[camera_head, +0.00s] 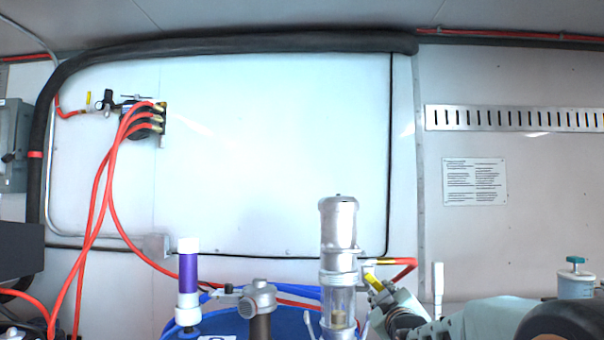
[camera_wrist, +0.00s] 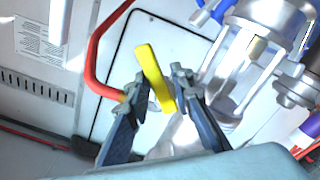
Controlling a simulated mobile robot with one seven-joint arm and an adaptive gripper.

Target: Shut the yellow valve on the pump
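The pump (camera_head: 338,225) is a silver upright cylinder with a clear, caged lower section, at the right of centre in the head view. It also shows tilted at the upper right of the wrist view (camera_wrist: 268,22). The yellow valve handle (camera_head: 374,281) is a flat lever at the pump's right side, by a red hose. In the wrist view the yellow handle (camera_wrist: 152,72) lies between my two fingertips. My gripper (camera_wrist: 156,85) is open around it, with the fingers apart. I cannot tell whether a finger touches it. In the head view my gripper (camera_head: 392,305) is partly hidden.
A blue drum (camera_head: 285,325) stands under the pump. A purple and white tube (camera_head: 189,275) and a grey fitting (camera_head: 258,298) stand left of it. A wall manifold (camera_head: 143,115) with red hoses is far left. A teal-handled container (camera_head: 576,283) is at the right.

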